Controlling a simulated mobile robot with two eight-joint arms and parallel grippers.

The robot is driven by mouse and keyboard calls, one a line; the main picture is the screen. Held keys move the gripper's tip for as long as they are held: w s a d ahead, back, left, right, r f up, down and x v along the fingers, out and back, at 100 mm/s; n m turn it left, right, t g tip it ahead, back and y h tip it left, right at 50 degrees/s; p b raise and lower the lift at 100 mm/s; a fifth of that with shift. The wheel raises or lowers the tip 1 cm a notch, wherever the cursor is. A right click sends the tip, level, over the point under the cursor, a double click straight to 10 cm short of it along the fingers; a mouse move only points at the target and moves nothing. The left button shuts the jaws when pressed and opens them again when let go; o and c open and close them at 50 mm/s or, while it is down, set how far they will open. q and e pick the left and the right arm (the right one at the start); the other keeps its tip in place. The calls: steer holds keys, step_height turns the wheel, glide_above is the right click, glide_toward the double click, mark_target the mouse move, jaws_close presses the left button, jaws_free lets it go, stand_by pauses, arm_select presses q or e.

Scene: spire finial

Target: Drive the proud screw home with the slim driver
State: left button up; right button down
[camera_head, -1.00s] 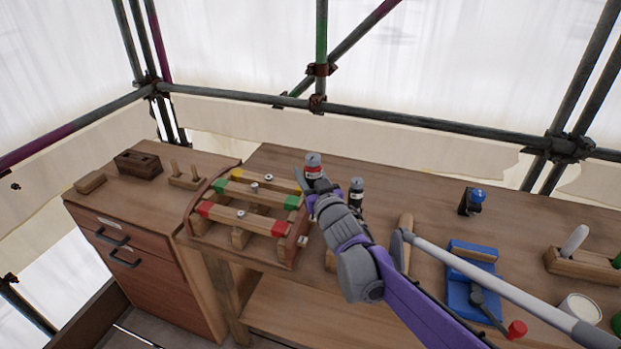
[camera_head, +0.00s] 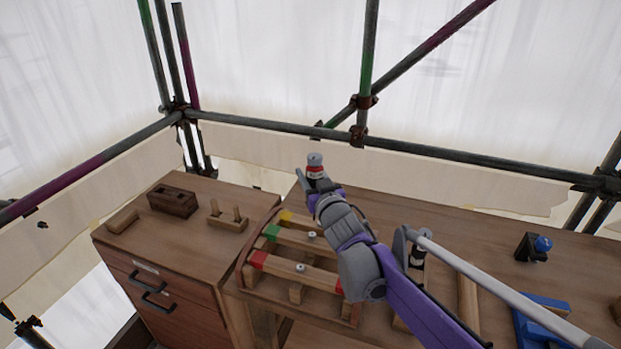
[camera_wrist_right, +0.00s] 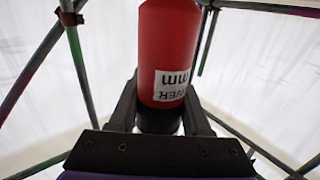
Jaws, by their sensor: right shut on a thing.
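My right gripper (camera_head: 312,184) is shut on a driver (camera_head: 316,166) with a red band and grey top. It holds it upright, above the back right of the slatted frame in the picture. In the right wrist view the driver is a red cylinder (camera_wrist_right: 168,50) with a white label, between the jaws (camera_wrist_right: 158,118). Its lower end and tip are hidden. The wooden frame (camera_head: 244,273) has slats with red, green and yellow ends. Grey screw heads show on the front slat (camera_head: 300,267) and middle slat (camera_head: 312,235). My arm covers the frame's right side. My left gripper is not in view.
A dark-bodied tool (camera_head: 417,256) stands behind my arm. A dark wood block (camera_head: 172,201), a pegged block (camera_head: 228,216) and a small wood piece (camera_head: 122,221) lie on the left cabinet. A blue-topped holder (camera_head: 533,247) stands on the right bench. Scaffold poles run behind.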

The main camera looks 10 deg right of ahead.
steer(key=shift+w+a+r, duration=0.25)
steer(key=shift+w+a, duration=0.05)
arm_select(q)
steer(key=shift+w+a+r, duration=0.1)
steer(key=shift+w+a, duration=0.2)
arm_select(e)
steer(key=shift+s+d+f, duration=0.1)
steer(key=shift+f, duration=0.25)
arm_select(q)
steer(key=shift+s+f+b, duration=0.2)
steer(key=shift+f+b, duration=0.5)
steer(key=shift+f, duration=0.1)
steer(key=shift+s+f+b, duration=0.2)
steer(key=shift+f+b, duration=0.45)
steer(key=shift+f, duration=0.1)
arm_select(e)
steer(key=shift+f, duration=2.45)
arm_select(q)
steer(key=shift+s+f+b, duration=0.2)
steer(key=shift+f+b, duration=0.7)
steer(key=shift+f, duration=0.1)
arm_select(e)
steer(key=shift+f, duration=0.9)
